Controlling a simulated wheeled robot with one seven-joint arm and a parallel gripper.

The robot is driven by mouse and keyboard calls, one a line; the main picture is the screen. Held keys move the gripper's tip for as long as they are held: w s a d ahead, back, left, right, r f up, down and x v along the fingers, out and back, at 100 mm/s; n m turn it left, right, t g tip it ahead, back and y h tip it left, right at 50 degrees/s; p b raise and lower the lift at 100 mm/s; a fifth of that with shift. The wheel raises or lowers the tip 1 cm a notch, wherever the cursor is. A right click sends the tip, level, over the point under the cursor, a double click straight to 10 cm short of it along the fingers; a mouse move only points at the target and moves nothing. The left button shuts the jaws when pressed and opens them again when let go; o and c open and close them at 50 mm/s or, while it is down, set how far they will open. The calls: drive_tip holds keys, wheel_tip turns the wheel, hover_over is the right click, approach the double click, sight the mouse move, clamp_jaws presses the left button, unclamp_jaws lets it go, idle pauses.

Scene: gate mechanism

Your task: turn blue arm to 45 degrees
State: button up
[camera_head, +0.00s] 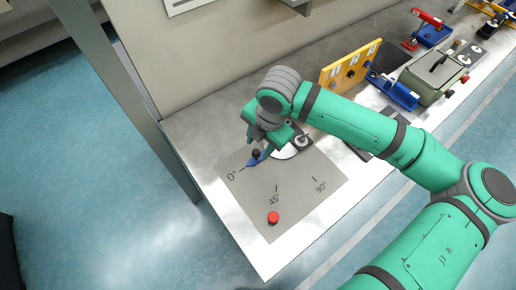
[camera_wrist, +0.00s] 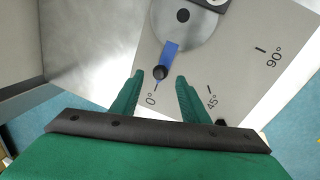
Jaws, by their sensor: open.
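The blue arm (camera_head: 254,161) points at the 0° mark on a grey dial plate (camera_head: 300,190). It carries a dark knob near its tip and extends from a round silver disc (camera_head: 285,152). In the wrist view the blue arm (camera_wrist: 169,54) and its black knob (camera_wrist: 160,72) lie between my gripper's two green fingers. My gripper (camera_wrist: 156,88) is open, with a gap on both sides of the knob. In the head view my gripper (camera_head: 264,147) is over the disc and partly hides it. The 45° label (camera_head: 274,199) and 90° label (camera_head: 320,186) are printed on the plate.
A yellow panel (camera_head: 350,66), a blue device (camera_head: 392,90) and a green box (camera_head: 433,77) stand farther along the bench to the right. A grey post (camera_head: 130,100) rises at the bench's left edge.

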sight(257, 152)
drive_tip(key=f, duration=0.3)
drive_tip(key=shift+w+a+f, duration=0.15)
drive_tip(key=shift+a+f, duration=0.25)
drive_tip(key=shift+f, duration=0.2)
drive_tip(key=shift+d, duration=0.15)
drive_tip(key=c, duration=0.9)
clamp_jaws()
